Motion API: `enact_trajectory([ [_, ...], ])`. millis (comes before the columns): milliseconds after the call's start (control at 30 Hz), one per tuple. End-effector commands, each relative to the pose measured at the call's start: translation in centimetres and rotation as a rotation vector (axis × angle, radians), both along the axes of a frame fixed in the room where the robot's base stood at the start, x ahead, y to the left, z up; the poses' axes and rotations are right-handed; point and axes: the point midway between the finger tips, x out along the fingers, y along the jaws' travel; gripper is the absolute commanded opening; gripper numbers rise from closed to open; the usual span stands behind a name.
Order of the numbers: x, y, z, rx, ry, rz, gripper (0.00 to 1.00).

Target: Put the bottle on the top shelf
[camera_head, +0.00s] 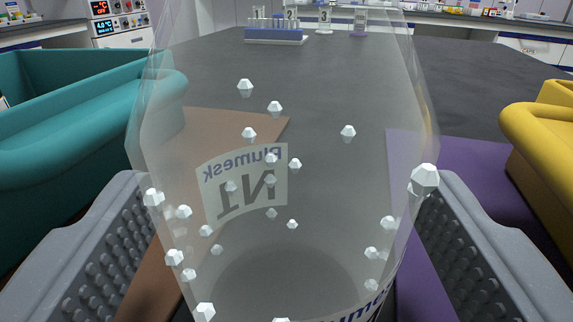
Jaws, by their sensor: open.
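A large clear bottle (300,110) stands upright close in front of the camera and fills the middle of the view. White bead-like bits show on or in it, and a label reading "N1" appears mirrored through its wall. A second label is partly cut off at the bottom edge. My gripper (285,190) is open, with one grey studded finger on each side of the bottle. Whether the fingers touch the bottle cannot be told. The top shelf cannot be made out in this view.
A teal bin (70,65) stands at the left and a yellow bin (540,125) at the right. A brown mat (225,122) and a purple mat (440,190) lie on the dark bench (470,70). A tube rack (275,36) stands far back, near numbered stands.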

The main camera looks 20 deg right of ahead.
Motion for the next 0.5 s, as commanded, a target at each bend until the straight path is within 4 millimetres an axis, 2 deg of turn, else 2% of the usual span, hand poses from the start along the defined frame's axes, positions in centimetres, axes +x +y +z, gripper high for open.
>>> enact_trajectory([
  [33,-0.01,0.01,0.00,0.000,0.000,0.000,0.73],
  [200,0.00,0.02,-0.01,0.000,0.000,0.000,0.26],
  [300,-0.01,0.04,-0.01,0.000,0.000,0.000,0.20],
  [500,0.00,0.04,-0.01,0.000,0.001,0.001,0.20],
])
